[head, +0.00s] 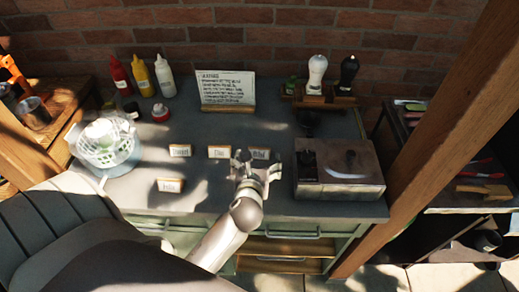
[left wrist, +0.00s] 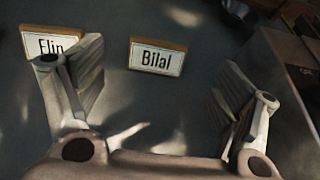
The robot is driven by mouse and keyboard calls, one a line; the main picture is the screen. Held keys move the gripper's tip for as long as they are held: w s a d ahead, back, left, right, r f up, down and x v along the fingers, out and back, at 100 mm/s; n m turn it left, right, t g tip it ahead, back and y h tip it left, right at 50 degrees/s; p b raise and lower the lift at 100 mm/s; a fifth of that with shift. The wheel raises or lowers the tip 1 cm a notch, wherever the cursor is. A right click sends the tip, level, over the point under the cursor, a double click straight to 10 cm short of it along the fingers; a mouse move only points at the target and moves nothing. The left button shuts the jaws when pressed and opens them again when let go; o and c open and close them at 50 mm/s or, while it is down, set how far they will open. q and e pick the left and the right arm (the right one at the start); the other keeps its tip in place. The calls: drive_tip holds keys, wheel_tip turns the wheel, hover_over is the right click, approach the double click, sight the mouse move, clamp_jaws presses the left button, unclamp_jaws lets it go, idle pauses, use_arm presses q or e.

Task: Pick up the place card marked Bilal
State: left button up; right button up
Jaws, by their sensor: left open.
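The Bilal place card (left wrist: 157,57) is white with a wooden back and stands upright on the grey tabletop. In the left wrist view it sits between and beyond the two fingers of my left gripper (left wrist: 160,95), apart from both. In the head view the Bilal card (head: 260,154) shows just behind my left gripper (head: 258,165), partly covered by it. My left gripper is open and empty. The Elin card (left wrist: 50,40) is left of the Bilal card, partly hidden by the left finger. My right gripper is not in view.
Two more cards stand to the left, one at the back (head: 180,150) and one nearer the front (head: 170,185). A metal box (head: 340,185) stands close on the right. A white sign (head: 227,88), bottles (head: 142,75) and two mills (head: 316,75) line the back. A white basket (head: 103,145) is at left.

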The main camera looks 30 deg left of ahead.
sight(259, 149)
use_arm(q)
drive_tip(key=shift+w+a+f, duration=0.25)
drive_tip(key=shift+w+a, duration=0.05)
drive_tip(key=shift+w, duration=0.25)
drive_tip(key=p+x, duration=0.1)
drive_tip(key=x, duration=0.3)
drive_tip(key=shift+a+r, duration=0.1)
drive_tip(key=shift+r, duration=0.1)
drive_tip(key=shift+w+a+f, duration=0.15)
drive_tip(key=shift+w, duration=0.15)
drive_tip(key=shift+w+a+f, duration=0.1)
drive_tip(key=shift+w+f, duration=0.05)
drive_tip(key=shift+w, duration=0.1)
drive_tip(key=c, duration=1)
drive_tip(key=shift+c, duration=0.2)
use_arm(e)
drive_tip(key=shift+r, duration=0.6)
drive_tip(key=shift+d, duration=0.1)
